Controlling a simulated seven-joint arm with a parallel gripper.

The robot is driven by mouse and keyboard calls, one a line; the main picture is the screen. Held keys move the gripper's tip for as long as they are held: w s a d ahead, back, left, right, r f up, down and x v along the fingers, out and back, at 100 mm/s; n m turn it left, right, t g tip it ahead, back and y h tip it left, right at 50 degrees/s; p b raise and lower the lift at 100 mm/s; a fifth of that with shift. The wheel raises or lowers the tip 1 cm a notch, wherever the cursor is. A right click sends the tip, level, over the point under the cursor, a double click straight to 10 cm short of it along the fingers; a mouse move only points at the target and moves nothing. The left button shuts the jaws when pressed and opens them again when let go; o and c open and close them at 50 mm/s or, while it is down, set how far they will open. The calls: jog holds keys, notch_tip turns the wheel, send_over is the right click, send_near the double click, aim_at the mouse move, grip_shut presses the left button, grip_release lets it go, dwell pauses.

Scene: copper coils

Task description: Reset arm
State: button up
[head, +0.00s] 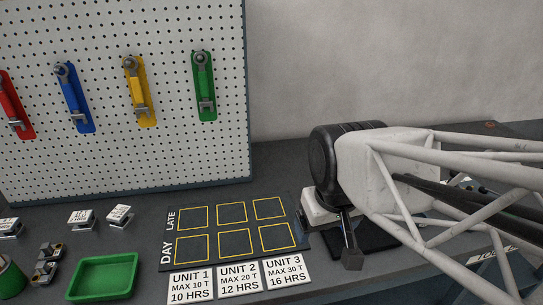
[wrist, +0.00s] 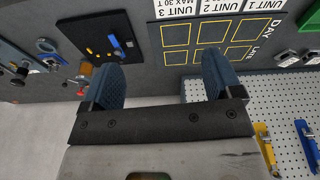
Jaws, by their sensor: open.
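My gripper (head: 350,258) hangs from my white arm at the right of the head view, over the dark bench just right of the schedule board (head: 235,228). In the wrist view my gripper (wrist: 161,75) shows two blue textured fingers spread wide apart, with nothing between them. The gripper is open and empty. In the head view, only one dark finger shows clearly; my arm hides part of the bench behind it.
Unit cards (head: 238,280) lie before the board's empty yellow squares. A green tray (head: 104,259) stands left, near metal parts (head: 47,263) and small label stands (head: 82,218). A pegboard (head: 100,100) holds coloured wrenches. The wrist view shows a dark panel with a blue piece (wrist: 115,46).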

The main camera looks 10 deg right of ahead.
jog(key=shift+s+d+f+m, duration=0.2)
jog(key=shift+s+m, duration=0.05)
jog(key=shift+s, duration=0.25)
jog(key=shift+s+d+f+m, duration=0.15)
jog(key=shift+s+f+m, duration=0.1)
jog(key=shift+s, duration=0.2)
dwell(0.7)
